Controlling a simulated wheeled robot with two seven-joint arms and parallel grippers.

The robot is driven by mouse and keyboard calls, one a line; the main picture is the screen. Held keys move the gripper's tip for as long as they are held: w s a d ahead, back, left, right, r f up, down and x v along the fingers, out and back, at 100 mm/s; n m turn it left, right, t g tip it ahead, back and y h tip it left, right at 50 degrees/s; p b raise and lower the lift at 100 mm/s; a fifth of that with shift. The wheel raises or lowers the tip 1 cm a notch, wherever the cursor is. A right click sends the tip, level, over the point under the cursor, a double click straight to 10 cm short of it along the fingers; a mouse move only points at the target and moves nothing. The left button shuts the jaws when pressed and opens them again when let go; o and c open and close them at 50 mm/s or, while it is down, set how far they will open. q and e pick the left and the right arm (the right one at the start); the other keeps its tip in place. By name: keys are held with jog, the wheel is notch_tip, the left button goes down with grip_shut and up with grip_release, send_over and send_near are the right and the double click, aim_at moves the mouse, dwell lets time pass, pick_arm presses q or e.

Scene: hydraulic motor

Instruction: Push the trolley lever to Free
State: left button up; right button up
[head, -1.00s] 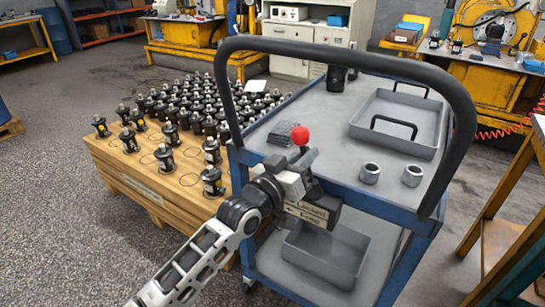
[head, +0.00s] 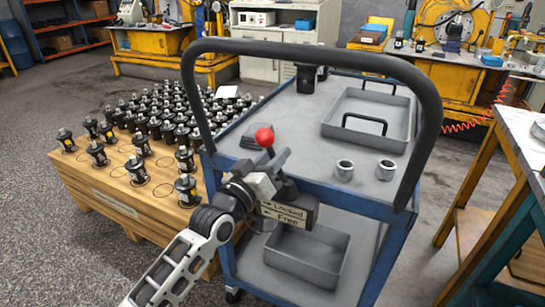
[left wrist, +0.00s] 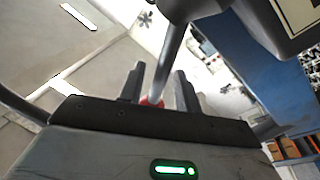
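The trolley lever is a thin metal rod with a red knob (head: 264,137) on top, standing at the trolley's near edge and leaning slightly left in the head view. Below it is a sign (head: 287,213) reading Locked above Free, with arrows. My left gripper (head: 277,166) is at the lever just under the knob. In the left wrist view the rod (left wrist: 170,62) and red knob (left wrist: 152,102) are between its two fingers, which stand apart with gaps showing. Contact with one finger cannot be told. My right gripper is not in view.
The blue-framed trolley (head: 365,200) has a black push handle (head: 425,100) arching over it. A grey tray (head: 335,125) and two metal rings (head: 344,170) are on top. A wooden pallet (head: 110,195) with several black motors stands left; a workbench (head: 520,150) stands right.

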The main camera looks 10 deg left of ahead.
pick_arm(q)
jog(key=v, duration=1.6)
jog(key=shift+p, duration=0.35)
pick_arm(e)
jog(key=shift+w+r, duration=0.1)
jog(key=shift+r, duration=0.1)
